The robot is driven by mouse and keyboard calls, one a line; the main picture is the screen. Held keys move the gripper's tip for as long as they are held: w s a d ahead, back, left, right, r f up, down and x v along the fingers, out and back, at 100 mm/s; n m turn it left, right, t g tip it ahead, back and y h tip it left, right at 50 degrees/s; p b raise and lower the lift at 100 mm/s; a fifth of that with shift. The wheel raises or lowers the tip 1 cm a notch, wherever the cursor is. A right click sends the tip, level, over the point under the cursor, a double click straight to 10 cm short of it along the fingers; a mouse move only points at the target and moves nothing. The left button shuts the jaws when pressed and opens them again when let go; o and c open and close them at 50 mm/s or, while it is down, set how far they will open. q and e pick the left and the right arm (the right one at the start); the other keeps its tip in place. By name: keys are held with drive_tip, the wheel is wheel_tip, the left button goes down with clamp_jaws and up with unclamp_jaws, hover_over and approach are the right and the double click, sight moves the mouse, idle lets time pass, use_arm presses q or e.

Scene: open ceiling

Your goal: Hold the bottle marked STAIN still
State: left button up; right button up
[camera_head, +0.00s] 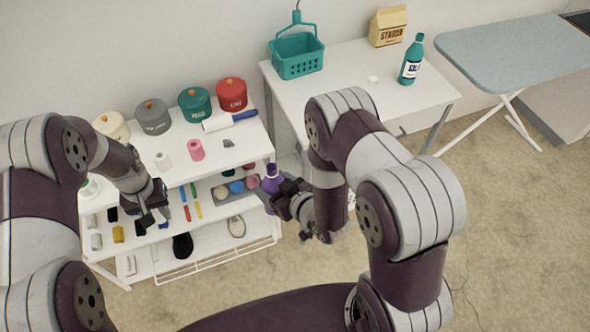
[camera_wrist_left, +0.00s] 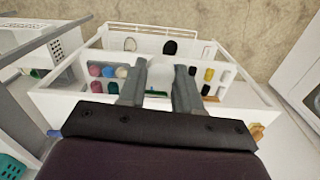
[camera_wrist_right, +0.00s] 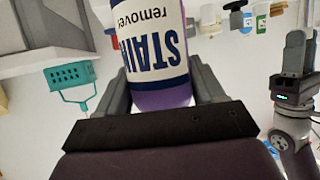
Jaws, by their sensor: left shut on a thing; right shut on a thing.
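The purple bottle marked STAIN remover (camera_wrist_right: 155,50) fills the upper middle of the right wrist view, its label upside down there. My right gripper (camera_wrist_right: 160,85) is shut on it, one finger on each side. In the head view, the bottle (camera_head: 271,181) is upright in front of the shelf's right end, partly hidden by my right gripper (camera_head: 275,196). My left gripper (camera_head: 150,217) is in front of the shelf, left of the bottle. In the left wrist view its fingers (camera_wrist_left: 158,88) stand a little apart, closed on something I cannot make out.
A white shelf unit (camera_head: 250,146) carries several lidded pots, a lint roller (camera_head: 230,121) and spools. A white table (camera_head: 345,62) holds a teal basket (camera_head: 297,56), a STARCH carton (camera_head: 388,26) and a SILK bottle (camera_head: 411,62). An ironing board (camera_head: 515,50) stands right. Floor is free in front.

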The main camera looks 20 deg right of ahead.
drive_tip(key=a+n+g+y, duration=0.2)
drive_tip(key=a+n+y, duration=0.1)
drive_tip(key=a, duration=0.3)
drive_tip(key=shift+s, duration=0.35)
drive_tip(key=shift+d, duration=0.1)
